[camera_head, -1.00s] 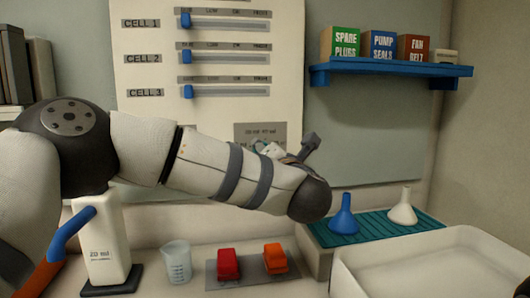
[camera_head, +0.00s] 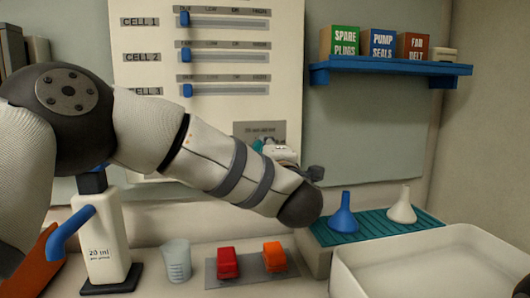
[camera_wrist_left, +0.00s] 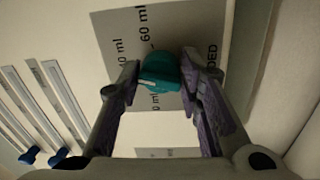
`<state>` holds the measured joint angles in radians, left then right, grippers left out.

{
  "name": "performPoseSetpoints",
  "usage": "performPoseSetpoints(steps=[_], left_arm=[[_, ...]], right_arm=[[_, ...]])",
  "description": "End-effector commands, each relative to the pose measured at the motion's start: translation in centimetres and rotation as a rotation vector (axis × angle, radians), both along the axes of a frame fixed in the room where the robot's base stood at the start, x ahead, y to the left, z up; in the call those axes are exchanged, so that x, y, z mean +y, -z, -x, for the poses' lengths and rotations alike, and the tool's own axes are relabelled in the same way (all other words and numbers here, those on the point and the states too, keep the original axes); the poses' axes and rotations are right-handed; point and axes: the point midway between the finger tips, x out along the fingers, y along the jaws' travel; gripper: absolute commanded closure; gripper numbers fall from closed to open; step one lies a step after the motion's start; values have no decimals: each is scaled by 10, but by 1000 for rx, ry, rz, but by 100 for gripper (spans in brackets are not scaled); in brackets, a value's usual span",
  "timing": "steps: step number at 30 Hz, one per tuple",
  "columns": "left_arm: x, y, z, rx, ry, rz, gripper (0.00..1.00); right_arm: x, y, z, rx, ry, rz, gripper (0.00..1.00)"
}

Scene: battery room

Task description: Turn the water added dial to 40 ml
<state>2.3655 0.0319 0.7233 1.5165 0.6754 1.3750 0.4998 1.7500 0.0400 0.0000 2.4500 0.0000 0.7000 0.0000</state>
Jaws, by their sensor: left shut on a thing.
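The teal dial (camera_wrist_left: 162,70) sits on a grey plate (camera_wrist_left: 105,28) in the left wrist view. My left gripper (camera_wrist_left: 161,76) is shut on it, one finger on each side. A white mark shows on the dial's lower left part. The plate reads "60 ml" above the dial; other ml labels are partly hidden by a finger and the dial, and I cannot read the pointed-at value. In the head view, the grey plate (camera_head: 272,130) shows above my forearm, which hides most of the dial and gripper. My right gripper is not in view.
The white panel (camera_head: 220,58) has several sliders with blue knobs. Below stand a 20 ml dispenser (camera_head: 103,240), a clear beaker (camera_head: 177,261), a red block (camera_head: 228,263) and an orange block (camera_head: 275,257). Blue (camera_head: 343,214) and white (camera_head: 403,208) funnels stand beside a white tray (camera_head: 435,262).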

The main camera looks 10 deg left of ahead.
Motion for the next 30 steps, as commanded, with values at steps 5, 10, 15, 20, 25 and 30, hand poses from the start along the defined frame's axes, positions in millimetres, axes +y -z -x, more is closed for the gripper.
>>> performPoseSetpoints(steps=[5,10,15,20,25,30], left_arm=[[0,4,0,36,0,-72,95],[-1,4,0,54,2,-112,95],[-1,5,0,61,2,-128,95],[0,5,0,63,3,-130,95],[0,5,0,63,3,-130,95],[0,5,0,63,2,-129,48]], right_arm=[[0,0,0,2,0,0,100],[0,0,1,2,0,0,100],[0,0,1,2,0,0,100],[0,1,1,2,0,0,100],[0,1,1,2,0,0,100],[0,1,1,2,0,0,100]])
